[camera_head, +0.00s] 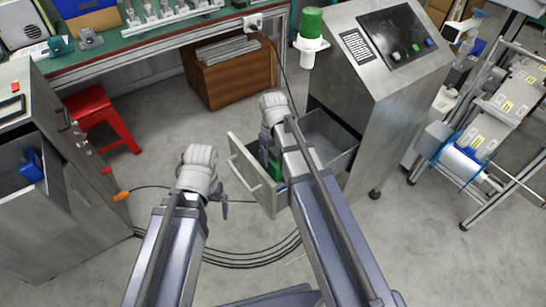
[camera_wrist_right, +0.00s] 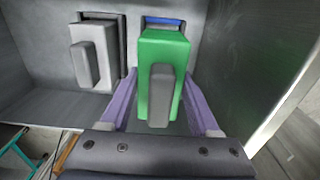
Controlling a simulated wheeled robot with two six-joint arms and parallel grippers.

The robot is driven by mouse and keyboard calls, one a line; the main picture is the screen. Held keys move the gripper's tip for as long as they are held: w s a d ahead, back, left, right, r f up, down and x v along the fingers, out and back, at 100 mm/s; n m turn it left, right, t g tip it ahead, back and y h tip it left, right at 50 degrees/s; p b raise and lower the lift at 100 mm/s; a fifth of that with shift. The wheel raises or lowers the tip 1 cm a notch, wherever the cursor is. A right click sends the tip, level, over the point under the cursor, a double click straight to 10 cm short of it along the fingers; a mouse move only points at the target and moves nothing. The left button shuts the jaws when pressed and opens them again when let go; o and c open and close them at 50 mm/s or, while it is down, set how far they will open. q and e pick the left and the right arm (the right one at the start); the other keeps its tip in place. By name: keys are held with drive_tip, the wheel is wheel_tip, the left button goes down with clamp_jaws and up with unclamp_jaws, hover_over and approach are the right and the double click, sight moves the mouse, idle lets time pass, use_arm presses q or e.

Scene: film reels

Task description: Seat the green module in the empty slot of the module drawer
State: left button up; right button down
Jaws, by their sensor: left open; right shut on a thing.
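The module drawer (camera_head: 243,168) is pulled out of the grey console. In the right wrist view, the green module (camera_wrist_right: 178,45) with its grey grip is held between the purple fingers of my right gripper (camera_wrist_right: 160,92). The module is in front of a dark-framed slot (camera_wrist_right: 166,20) whose blue inside shows above it. I cannot tell whether its far end is inside the slot. In the head view only a bit of green (camera_head: 263,158) shows beside my right arm. My left gripper (camera_head: 224,207) is open and empty, left of the drawer.
A grey module (camera_wrist_right: 92,55) sits in the neighbouring slot on the left. The drawer's wall (camera_wrist_right: 275,55) rises to the right of the held module. The console (camera_head: 372,95) stands behind the drawer. Cables (camera_head: 262,252) lie on the floor; a red stool (camera_head: 100,115) stands left.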

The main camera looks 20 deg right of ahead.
sight(273, 150)
drive_tip(key=shift+f+b, duration=2)
drive_tip(key=shift+f, duration=0.3)
drive_tip(key=shift+f+b, duration=0.6)
drive_tip(key=shift+c, duration=2)
unclamp_jaws()
drive_tip(key=shift+r, duration=0.15)
wheel_tip(273, 150, up, 11)
drive_tip(key=p, duration=1.1)
drive_tip(key=shift+f, duration=0.3)
wheel_tip(273, 150, down, 8)
drive_tip(key=b, duration=0.7)
drive_tip(key=shift+r+b, duration=0.25)
drive_tip(key=shift+b, duration=0.15)
